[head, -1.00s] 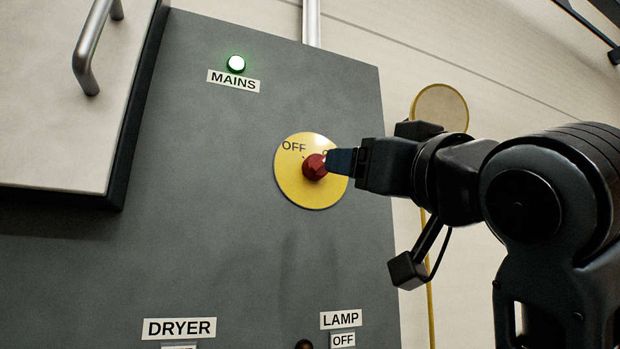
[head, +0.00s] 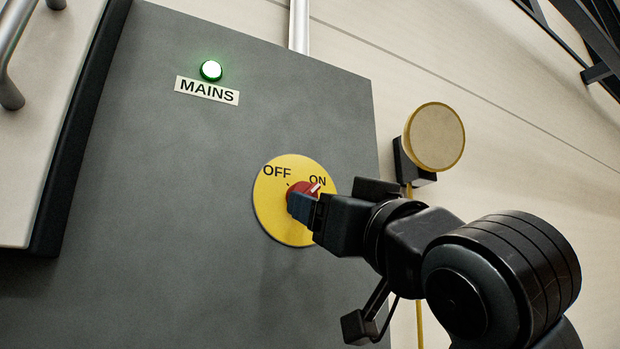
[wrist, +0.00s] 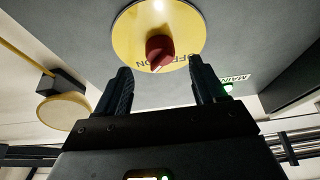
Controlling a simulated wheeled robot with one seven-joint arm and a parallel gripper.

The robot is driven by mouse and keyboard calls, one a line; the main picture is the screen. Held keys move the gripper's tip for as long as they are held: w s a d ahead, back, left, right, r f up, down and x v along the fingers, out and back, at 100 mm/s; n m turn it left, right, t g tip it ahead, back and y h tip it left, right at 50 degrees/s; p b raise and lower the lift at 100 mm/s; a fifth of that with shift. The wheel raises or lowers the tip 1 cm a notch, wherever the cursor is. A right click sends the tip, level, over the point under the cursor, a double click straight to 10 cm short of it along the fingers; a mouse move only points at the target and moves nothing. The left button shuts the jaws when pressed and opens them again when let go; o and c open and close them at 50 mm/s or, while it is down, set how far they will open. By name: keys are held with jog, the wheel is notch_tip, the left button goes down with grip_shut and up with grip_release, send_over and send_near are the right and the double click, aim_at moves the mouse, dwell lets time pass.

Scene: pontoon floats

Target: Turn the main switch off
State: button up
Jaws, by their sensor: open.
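The main switch is a red rotary knob (head: 299,189) on a yellow round plate (head: 268,212) marked OFF and ON. Its white pointer mark points to ON. The green MAINS lamp (head: 210,71) above it is lit. My gripper (head: 300,207) is at the knob in the head view, its blue-tipped fingers overlapping the knob's lower part. In the wrist view the jaws of my gripper (wrist: 160,85) are open and spread wide, with the red knob (wrist: 160,49) ahead between their lines. I cannot tell whether a finger touches the knob.
A pale cabinet door (head: 40,130) with a metal handle (head: 15,60) stands out at the left. A round yellow-rimmed disc (head: 435,137) on a black bracket is on the wall at the right. The grey panel around the plate is clear.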

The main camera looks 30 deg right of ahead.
jog(key=shift+p+x, duration=0.5)
jog(key=shift+x, duration=2.15)
jog(key=c, duration=1.1)
jog(key=shift+o, duration=0.2)
